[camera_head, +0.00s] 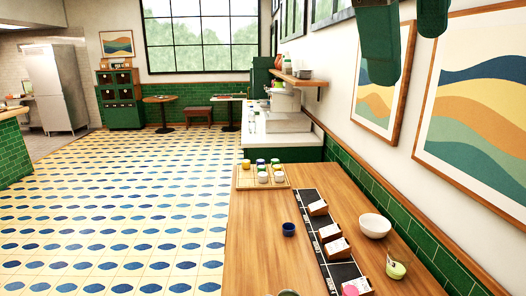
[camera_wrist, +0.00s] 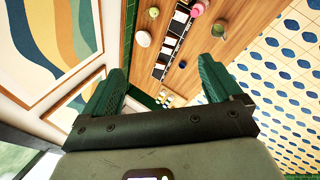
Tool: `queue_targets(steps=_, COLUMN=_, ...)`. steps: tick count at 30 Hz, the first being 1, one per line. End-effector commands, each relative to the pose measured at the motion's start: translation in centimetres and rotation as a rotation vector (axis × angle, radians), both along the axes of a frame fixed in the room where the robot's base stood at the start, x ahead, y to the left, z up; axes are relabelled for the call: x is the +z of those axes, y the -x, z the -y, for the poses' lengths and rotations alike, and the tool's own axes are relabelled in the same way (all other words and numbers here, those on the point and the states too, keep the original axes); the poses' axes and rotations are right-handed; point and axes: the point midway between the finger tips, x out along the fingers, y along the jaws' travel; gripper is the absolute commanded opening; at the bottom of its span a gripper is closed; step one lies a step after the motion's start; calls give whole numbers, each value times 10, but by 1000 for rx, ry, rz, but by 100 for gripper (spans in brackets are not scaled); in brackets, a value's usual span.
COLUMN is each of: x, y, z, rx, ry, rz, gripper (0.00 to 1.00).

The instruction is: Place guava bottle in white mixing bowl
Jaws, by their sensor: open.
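The white mixing bowl (camera_head: 375,226) sits upright on the right part of the wooden table; it also shows in the wrist view (camera_wrist: 144,39). A pink round thing (camera_head: 350,290) at the bottom edge of the head view may be the top of the guava bottle, but its shape is cut off. A pink thing also shows at the top of the wrist view (camera_wrist: 196,10). My gripper (camera_wrist: 160,82) is open and empty, its green fingers wide apart. In the head view its fingers hang high at the upper right, well above the table and apart from everything.
A dark strip (camera_head: 315,233) carries several boxes with white labels. A small blue cup (camera_head: 288,229) stands left of the strip. A wooden tray (camera_head: 246,185) holds several cups. The wall with pictures borders the right side.

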Motion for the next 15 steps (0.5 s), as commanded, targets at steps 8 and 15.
queue_targets(steps=8, x=-2, y=-38, z=20, rx=406, ry=647, rz=-366, gripper=92)
queue_targets(steps=15, x=20, y=-67, z=5, rx=631, ry=1104, rz=-639, gripper=92)
